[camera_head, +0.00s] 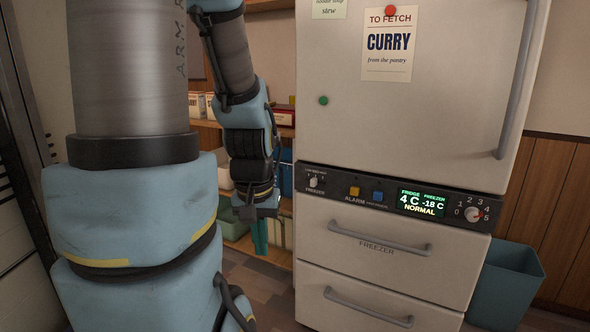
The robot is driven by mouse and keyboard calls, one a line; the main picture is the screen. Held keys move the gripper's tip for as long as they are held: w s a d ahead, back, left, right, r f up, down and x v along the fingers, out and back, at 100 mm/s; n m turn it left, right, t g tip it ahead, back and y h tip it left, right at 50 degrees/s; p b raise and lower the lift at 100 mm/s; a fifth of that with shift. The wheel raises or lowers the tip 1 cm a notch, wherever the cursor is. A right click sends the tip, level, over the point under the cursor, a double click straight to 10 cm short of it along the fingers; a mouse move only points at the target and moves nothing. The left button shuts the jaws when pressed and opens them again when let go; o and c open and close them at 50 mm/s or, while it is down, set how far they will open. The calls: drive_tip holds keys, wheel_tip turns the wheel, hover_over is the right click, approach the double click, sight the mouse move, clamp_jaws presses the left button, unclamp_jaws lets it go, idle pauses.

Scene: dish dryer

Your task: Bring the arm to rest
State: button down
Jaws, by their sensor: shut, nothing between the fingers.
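My arm fills the left of the head view, a thick grey and light-blue limb with black joints and cables. Its far part bends down beside the fridge-freezer (400,110). My gripper (261,238) hangs at the arm's lower end, pointing down, left of the freezer drawers (375,250) and in front of a shelf unit (237,243). Its teal fingers look shut, with nothing seen between them. The fridge door and both drawers look closed. My arm hides part of the shelves.
The shelves hold boxes and bins, including a green bin (232,224). The control panel (398,198) shows 4 C, -18 C and NORMAL. A note on the door (388,45) reads CURRY. A blue-grey waste bin (508,283) stands right of the freezer. Bare floor (262,290) shows left of the freezer.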

wheel_tip(320, 180, up, 15)
drive_tip(key=p, duration=1.3)
drive_tip(key=shift+r+p, duration=0.2)
drive_tip(key=shift+p, duration=0.2)
